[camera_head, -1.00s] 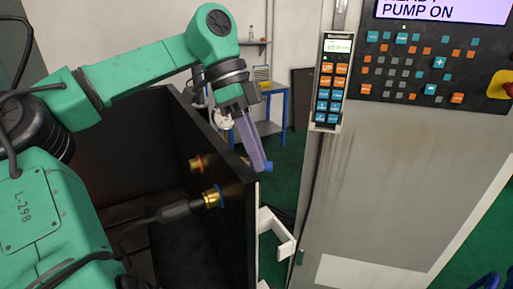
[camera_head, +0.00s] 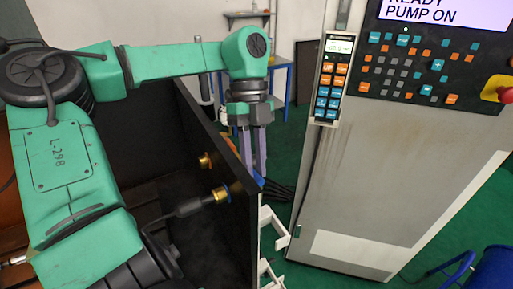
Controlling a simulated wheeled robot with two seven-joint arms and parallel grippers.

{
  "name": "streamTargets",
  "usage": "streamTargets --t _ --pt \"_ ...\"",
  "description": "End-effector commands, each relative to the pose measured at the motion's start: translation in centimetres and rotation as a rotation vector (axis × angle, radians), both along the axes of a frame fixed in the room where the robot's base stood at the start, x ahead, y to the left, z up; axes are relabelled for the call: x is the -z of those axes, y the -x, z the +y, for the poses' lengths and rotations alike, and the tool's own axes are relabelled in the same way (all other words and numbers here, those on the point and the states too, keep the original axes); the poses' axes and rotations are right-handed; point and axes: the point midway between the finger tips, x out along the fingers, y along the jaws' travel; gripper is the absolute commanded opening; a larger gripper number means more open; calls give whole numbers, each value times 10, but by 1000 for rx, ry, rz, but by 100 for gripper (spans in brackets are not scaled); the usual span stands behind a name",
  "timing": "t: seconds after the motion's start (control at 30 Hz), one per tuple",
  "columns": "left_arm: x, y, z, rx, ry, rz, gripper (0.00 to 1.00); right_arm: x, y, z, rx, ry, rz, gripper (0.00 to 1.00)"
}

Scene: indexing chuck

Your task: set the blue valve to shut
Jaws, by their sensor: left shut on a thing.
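The blue valve (camera_head: 261,182) shows only as a small blue patch at the far side of a black panel (camera_head: 238,215), just below my left fingertips. My left gripper (camera_head: 256,168) points down beside the panel's top edge, with its two long purple-grey fingers close together. It is shut on the blue valve, though the contact is small and partly hidden by the panel edge. The valve's handle angle cannot be read. My right gripper is not in view.
A second brass fitting (camera_head: 206,160) sits higher on the panel. White brackets (camera_head: 272,228) stick out right of the panel. A grey machine cabinet (camera_head: 385,170) with a keypad and a screen reading PUMP ON stands at right. Dark strands (camera_head: 280,189) lie right of my gripper.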

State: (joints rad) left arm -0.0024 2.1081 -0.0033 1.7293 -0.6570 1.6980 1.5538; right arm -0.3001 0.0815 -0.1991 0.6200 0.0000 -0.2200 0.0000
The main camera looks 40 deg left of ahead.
Motion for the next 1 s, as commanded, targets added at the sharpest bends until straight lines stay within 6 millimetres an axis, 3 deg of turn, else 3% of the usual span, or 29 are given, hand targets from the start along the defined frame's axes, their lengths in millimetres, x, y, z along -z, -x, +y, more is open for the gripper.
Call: streamTargets --t 0.3,0.73,0.77,0.83,1.0 --pt "-3 2 0 98 2 -4 0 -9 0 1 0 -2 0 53" --pt "-2 3 0 110 2 -6 0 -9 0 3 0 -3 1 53" --pt "-2 3 0 109 2 -5 27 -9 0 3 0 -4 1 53" --pt "-2 3 0 110 1 -4 53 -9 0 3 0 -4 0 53" --pt "-1 3 0 109 0 0 53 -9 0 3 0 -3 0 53"
